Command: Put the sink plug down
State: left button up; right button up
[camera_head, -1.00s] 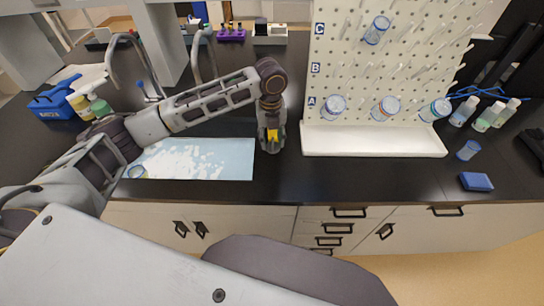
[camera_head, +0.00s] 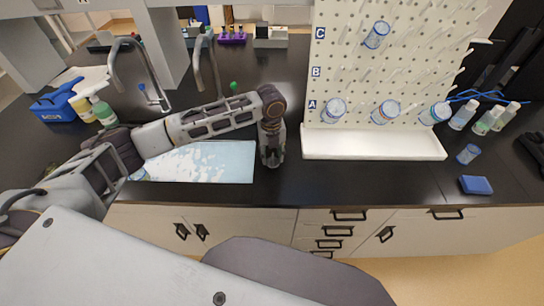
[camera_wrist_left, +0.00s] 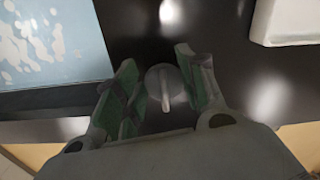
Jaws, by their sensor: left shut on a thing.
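The grey sink plug (camera_wrist_left: 165,92), a round disc with an upright stem, shows between the fingers of my left gripper (camera_wrist_left: 160,85) in the left wrist view. The gripper is shut on it. In the head view my left gripper (camera_head: 272,163) points down, low over the black worktop, just right of the pale blue mat. The plug is hidden or too small to tell there. I cannot tell whether the plug touches the worktop. My right gripper is not in view.
The blue mat (camera_head: 205,165) lies left of the gripper. A white pegboard with a drip tray (camera_head: 372,146) stands to the right. Two taps (camera_head: 116,62) are at the back left. A blue block (camera_head: 476,185) lies far right. The worktop between tray and front edge is clear.

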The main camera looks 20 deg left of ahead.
pick_arm(q)
jog(key=shift+f, duration=0.9)
jog(key=shift+c, duration=0.6)
jog(key=o, duration=1.1)
jog(key=shift+f, duration=0.1)
jog(key=shift+r+b, duration=0.55)
jog(key=shift+r, duration=5.55)
